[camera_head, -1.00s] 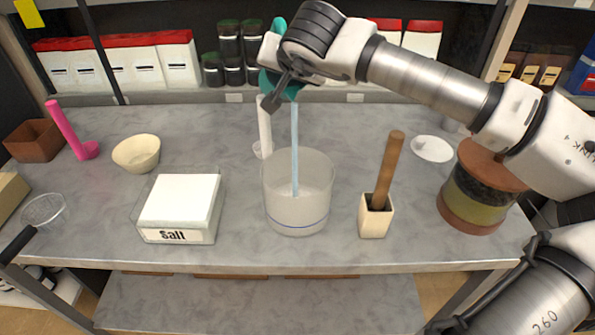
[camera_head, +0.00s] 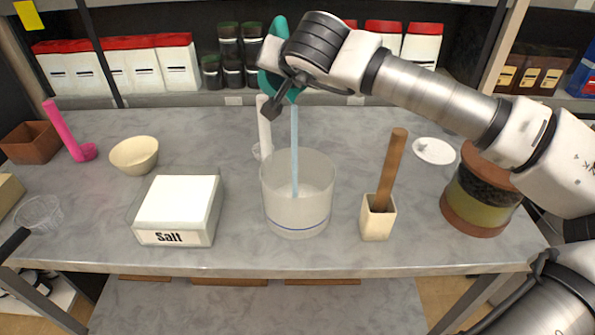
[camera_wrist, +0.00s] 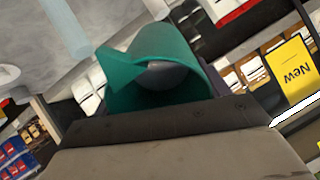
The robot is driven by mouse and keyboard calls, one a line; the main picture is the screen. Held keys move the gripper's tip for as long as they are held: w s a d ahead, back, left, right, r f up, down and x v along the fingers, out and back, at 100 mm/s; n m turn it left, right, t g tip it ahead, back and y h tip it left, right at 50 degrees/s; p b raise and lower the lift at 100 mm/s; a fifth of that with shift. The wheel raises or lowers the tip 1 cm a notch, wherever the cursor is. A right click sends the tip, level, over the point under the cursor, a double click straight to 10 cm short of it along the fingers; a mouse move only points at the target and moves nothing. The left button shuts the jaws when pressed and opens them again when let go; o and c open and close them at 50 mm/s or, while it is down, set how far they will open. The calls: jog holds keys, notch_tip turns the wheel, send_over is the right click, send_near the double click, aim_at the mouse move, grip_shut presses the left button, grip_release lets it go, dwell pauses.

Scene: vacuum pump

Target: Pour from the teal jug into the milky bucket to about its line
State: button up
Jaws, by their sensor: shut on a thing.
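My gripper (camera_head: 284,90) is shut on the teal jug (camera_head: 273,58), held tilted high above the table's back half and partly hidden behind my wrist. In the wrist view the jug (camera_wrist: 153,68) shows its open mouth and pointed spout, with pale liquid inside. A thin pale-blue stream (camera_head: 295,140) falls from the spout into the milky bucket (camera_head: 298,208). The bucket is translucent, upright on the table, with a blue line (camera_head: 298,226) low on its wall. The stream enters inside the rim. The liquid's level in the bucket is hard to make out.
A salt box (camera_head: 177,208) stands left of the bucket, a wooden-handled tool in a cream holder (camera_head: 378,220) right of it. A white upright piece (camera_head: 264,130) stands behind it. A layered jar (camera_head: 480,195) is at right, a cream bowl (camera_head: 134,154) at left.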

aim_at(289, 90)
jog(key=shift+s+d+f+t+y+b, duration=0.15)
jog(key=shift+t+b, duration=0.4)
jog(key=shift+b, duration=0.65)
jog(key=shift+s+a+f+t+y+b, duration=0.15)
jog(key=shift+t+b, duration=0.4)
jog(key=shift+b, duration=0.6)
jog(key=f+b, duration=0.1)
jog(key=b, duration=0.2)
jog(key=shift+s+d+f, duration=0.2)
jog(key=shift+s+f, duration=0.15)
jog(key=shift+f, duration=0.05)
jog(key=shift+s+f+b, duration=0.15)
jog(key=shift+f+b, duration=0.25)
jog(key=shift+b, duration=0.6)
